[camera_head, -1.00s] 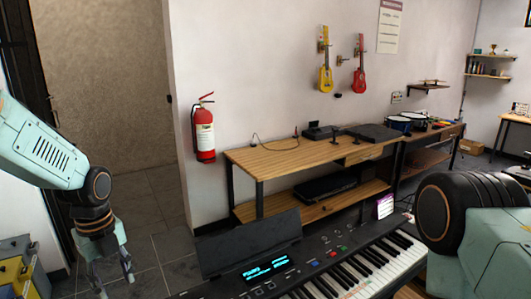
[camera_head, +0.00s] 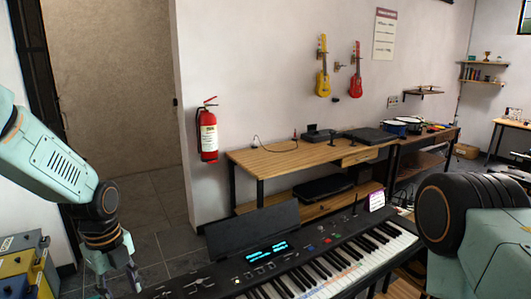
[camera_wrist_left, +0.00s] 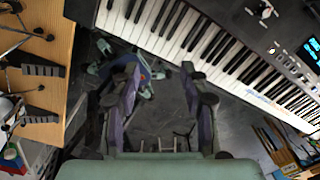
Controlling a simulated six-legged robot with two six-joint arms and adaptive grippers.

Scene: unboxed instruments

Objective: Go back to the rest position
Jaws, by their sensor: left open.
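My left gripper (camera_head: 120,284) hangs at the lower left of the head view, pointing down, left of the keyboard (camera_head: 330,262). In the left wrist view the two fingers of my left gripper (camera_wrist_left: 160,105) are apart, with nothing between them but the dark floor below. The keyboard also shows at the top right of the left wrist view (camera_wrist_left: 190,32), apart from the fingers. Part of my right arm shows at the right of the head view; its gripper is out of the picture.
A wooden bench (camera_head: 285,158) stands along the wall behind the keyboard. A red fire extinguisher (camera_head: 208,135) and two small guitars (camera_head: 323,80) hang on the wall. Stacked cases (camera_head: 25,265) stand at the lower left. A wooden table (camera_wrist_left: 50,55) is left in the wrist view.

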